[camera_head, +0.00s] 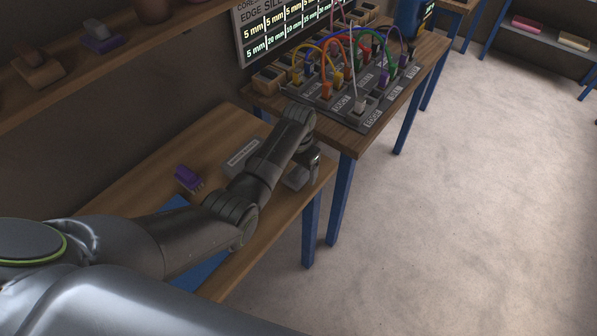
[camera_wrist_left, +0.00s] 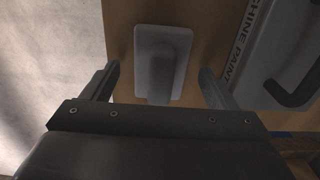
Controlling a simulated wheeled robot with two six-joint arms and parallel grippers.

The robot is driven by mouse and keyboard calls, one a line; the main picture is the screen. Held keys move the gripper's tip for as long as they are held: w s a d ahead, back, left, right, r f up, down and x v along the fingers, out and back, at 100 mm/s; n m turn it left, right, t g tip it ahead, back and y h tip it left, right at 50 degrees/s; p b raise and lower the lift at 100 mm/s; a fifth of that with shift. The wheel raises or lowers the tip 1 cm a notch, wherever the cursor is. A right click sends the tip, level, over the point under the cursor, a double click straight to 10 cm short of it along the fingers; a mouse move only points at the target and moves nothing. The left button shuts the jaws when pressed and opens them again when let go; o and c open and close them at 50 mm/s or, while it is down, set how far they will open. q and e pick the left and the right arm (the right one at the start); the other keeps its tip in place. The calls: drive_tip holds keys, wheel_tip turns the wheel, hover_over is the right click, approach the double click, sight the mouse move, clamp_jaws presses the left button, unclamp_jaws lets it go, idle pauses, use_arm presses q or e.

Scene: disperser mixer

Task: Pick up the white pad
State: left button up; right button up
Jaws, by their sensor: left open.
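The white pad (camera_wrist_left: 163,60) lies on the wooden bench in the left wrist view, a pale rounded rectangle with a raised block on it. In the head view the pad (camera_head: 296,178) sits near the bench's right end, partly hidden by my arm. My left gripper (camera_wrist_left: 159,85) is open, with one finger on each side of the pad's near part and the pad between them in the picture. No contact is visible. In the head view my left gripper (camera_head: 311,166) is over the pad. My right gripper is not in view.
A purple block (camera_head: 188,178) lies farther left on the bench. A higher table with a grey board of coloured cables (camera_head: 345,95) stands at the right. The floor (camera_head: 480,200) is clear.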

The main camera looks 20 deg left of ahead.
sight(298, 168)
use_arm(q)
drive_tip(key=shift+f, duration=0.55)
drive_tip(key=c, duration=1.1)
drive_tip(key=shift+r, duration=0.15)
wheel_tip(298, 168, up, 10)
drive_tip(key=shift+f+b, duration=0.1)
drive_tip(key=shift+b, duration=0.5)
